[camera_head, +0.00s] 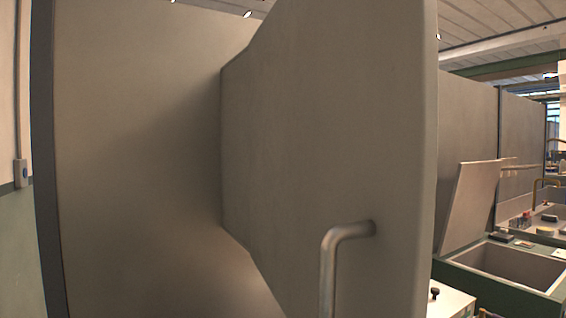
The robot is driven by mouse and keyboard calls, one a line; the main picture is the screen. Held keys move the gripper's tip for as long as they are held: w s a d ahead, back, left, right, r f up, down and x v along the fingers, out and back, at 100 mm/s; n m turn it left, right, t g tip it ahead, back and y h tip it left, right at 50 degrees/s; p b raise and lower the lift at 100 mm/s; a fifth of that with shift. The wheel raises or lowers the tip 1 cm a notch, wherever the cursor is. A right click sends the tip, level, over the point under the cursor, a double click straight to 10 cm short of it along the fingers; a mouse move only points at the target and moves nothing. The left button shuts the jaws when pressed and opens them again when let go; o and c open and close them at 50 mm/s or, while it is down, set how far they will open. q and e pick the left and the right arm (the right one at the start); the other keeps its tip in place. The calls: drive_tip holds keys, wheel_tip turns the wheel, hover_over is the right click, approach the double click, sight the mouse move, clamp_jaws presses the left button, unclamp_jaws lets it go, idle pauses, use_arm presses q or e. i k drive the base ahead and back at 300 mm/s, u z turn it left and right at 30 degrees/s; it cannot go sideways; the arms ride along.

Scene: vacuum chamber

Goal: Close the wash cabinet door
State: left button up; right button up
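The wash cabinet door (335,130) is a large beige-grey panel that stands open close in front of me and fills the middle of the head view. A bent metal bar handle (345,235) is fixed low on its face, and its lower end runs out of the picture. Behind the door, to the left, is a flat beige surface (130,150) with a dark left edge, which looks like part of the cabinet. Neither of my grippers shows in the head view.
To the right stand a sink basin (505,265) on a green bench and a tilted panel (468,205) beside it. Further sinks (545,220) with brass taps lie beyond. A wall switch (20,172) is at the far left.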

sight(344, 97)
drive_tip(key=k, duration=0.5)
drive_tip(key=z, duration=2.85)
drive_tip(key=k, duration=0.45)
drive_tip(key=u, duration=2.05)
